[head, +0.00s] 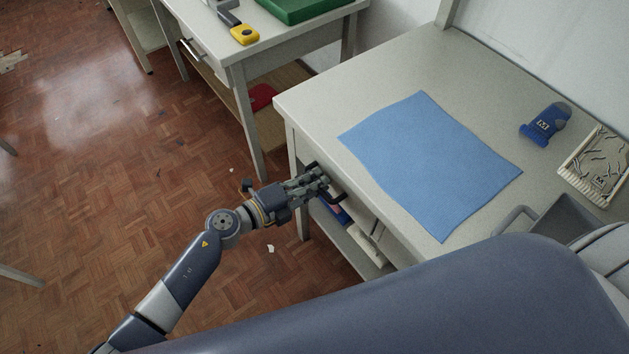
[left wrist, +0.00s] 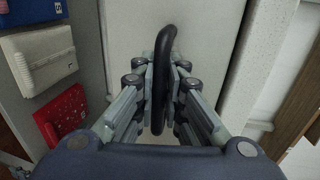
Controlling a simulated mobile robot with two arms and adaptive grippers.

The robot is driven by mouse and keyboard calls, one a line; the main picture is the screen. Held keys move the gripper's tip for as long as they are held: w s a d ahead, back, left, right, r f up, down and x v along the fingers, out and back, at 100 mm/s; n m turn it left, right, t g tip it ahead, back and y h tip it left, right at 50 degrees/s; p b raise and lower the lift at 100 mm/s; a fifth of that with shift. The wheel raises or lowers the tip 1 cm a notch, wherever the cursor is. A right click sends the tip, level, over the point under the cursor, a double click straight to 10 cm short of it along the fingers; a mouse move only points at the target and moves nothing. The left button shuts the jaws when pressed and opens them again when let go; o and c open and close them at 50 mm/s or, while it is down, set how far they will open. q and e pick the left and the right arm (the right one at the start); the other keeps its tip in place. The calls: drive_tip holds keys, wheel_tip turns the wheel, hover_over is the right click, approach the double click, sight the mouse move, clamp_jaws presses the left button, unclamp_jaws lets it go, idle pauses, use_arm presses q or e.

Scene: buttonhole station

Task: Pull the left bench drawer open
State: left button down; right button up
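The bench (head: 300,98) stands right of centre in the head view. Its left drawer shows as a pale front panel (left wrist: 205,40) in the left wrist view and looks closed. A dark bar handle (left wrist: 163,70) stands out from that panel. My left gripper (head: 318,181) is at the bench's front side, under the top's edge. In the left wrist view its finger pads (left wrist: 161,88) lie close against both sides of the handle, and it looks shut on it. The gripper hides part of the drawer front in the head view. My right gripper is not in view.
A blue cloth (head: 430,160) lies on the bench top, with a blue object (head: 545,125) and a pale patterned tray (head: 597,165) beyond it. The floor (head: 120,170) in front is mostly clear.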

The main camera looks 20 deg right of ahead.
use_arm(q)
drive_tip(key=f+b+v, duration=0.1)
drive_tip(key=f+v, duration=0.2)
drive_tip(key=v, duration=1.3)
drive_tip(key=a+f+b+v, duration=0.1)
drive_tip(key=f+v, duration=0.2)
drive_tip(key=v, duration=1.3)
drive_tip(key=shift+a+f, duration=0.25)
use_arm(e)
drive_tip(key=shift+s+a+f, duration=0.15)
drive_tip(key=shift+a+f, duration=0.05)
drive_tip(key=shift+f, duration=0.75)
use_arm(q)
drive_tip(key=shift+s, duration=0.1)
drive_tip(key=c, duration=1.7)
unclamp_jaws()
drive_tip(key=shift+o, duration=0.2)
